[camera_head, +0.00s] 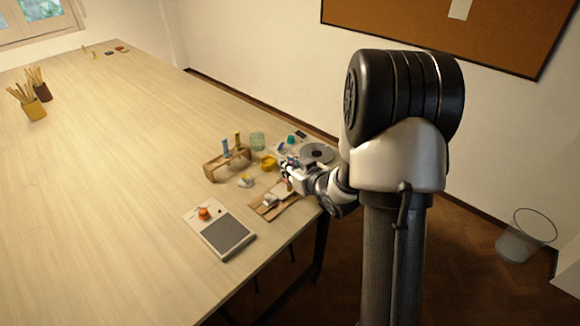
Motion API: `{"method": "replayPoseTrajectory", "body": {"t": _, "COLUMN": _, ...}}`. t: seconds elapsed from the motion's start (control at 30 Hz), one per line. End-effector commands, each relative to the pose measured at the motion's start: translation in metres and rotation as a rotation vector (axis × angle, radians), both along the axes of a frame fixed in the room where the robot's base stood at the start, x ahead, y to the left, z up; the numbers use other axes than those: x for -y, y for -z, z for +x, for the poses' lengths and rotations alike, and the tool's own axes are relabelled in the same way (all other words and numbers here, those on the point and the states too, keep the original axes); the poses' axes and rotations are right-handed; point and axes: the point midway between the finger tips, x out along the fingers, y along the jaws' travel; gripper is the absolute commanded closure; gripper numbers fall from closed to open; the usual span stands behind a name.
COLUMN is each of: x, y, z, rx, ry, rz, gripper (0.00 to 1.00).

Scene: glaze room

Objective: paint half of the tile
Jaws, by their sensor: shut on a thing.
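My gripper (288,170) is at the right end of the table, low over a wooden board. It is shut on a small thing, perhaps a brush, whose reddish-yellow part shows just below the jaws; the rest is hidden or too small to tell. A small pale piece (270,200) lies on the wooden board (264,211), close to the gripper; I cannot tell if it is the tile. A white-framed slab with a dark grey face (228,236) lies nearer the front edge, with an orange object (204,213) on its far part. No paint on a tile can be made out.
A wooden rack (214,172) with blue and yellow tubes, a yellow cup (268,163), a greenish glass (257,141) and a grey disc (317,153) crowd around the gripper. A small white-and-yellow item (246,181) lies nearby. The table's left and middle are largely clear.

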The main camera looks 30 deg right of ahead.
Motion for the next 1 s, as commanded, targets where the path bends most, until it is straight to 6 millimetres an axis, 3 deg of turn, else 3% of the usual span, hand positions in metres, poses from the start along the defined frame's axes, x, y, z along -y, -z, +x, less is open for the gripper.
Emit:
{"method": "replayPoseTrajectory", "body": {"t": 0.2, "x": 0.0, "y": 0.009, "z": -0.0008, "rx": 0.0, "ry": 0.0, "rz": 0.0, "gripper": 1.0}}
{"method": "replayPoseTrajectory", "body": {"t": 1.0, "x": -0.0001, "y": 0.0113, "z": -0.0006, "rx": 0.0, "ry": 0.0, "rz": 0.0, "gripper": 1.0}}
